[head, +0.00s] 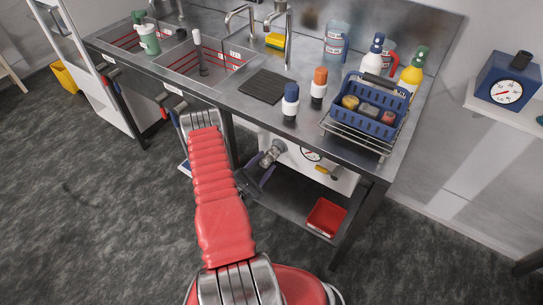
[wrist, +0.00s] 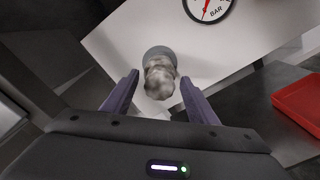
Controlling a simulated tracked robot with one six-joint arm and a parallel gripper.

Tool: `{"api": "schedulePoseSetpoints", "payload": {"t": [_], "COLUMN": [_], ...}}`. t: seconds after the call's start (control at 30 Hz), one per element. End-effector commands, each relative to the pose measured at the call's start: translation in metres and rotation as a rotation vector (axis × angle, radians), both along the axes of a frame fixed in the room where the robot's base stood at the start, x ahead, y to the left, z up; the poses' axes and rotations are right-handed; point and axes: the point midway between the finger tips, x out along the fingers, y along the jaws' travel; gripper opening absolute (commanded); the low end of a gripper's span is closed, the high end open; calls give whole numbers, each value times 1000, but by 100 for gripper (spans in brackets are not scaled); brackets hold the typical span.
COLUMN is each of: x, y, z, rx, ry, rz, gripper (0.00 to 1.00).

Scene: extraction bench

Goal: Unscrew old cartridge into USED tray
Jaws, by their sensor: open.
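The old cartridge (head: 271,153) is a dirty, mottled grey cylinder on the white panel under the bench. In the wrist view the cartridge (wrist: 159,80) has a grey round collar at its far end, against the panel. My gripper (head: 259,177) is open, just in front of and below the cartridge. In the wrist view the purple fingers of my gripper (wrist: 160,88) stand apart on either side of the cartridge's near end; no contact shows. A red tray (head: 326,217) sits on the lower shelf to the right, empty as far as I see. Its label is unreadable.
A pressure gauge (wrist: 208,6) and a yellow-handled valve (head: 326,172) are on the panel right of the cartridge. The bench top (head: 222,98) overhangs it. Blue-capped (head: 290,102) and orange-capped (head: 318,88) bottles and a blue basket (head: 374,113) stand above. The shelf between cartridge and tray looks clear.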

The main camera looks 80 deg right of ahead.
Motion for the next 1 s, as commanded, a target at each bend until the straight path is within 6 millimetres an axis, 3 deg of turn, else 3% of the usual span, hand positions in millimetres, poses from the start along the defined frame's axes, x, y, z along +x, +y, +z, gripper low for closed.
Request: {"api": "schedulePoseSetpoints", "payload": {"t": [1.0], "x": [0], "y": [0], "z": [0], "rx": [-306], "ry": [-710], "rz": [0], "gripper": [53]}}
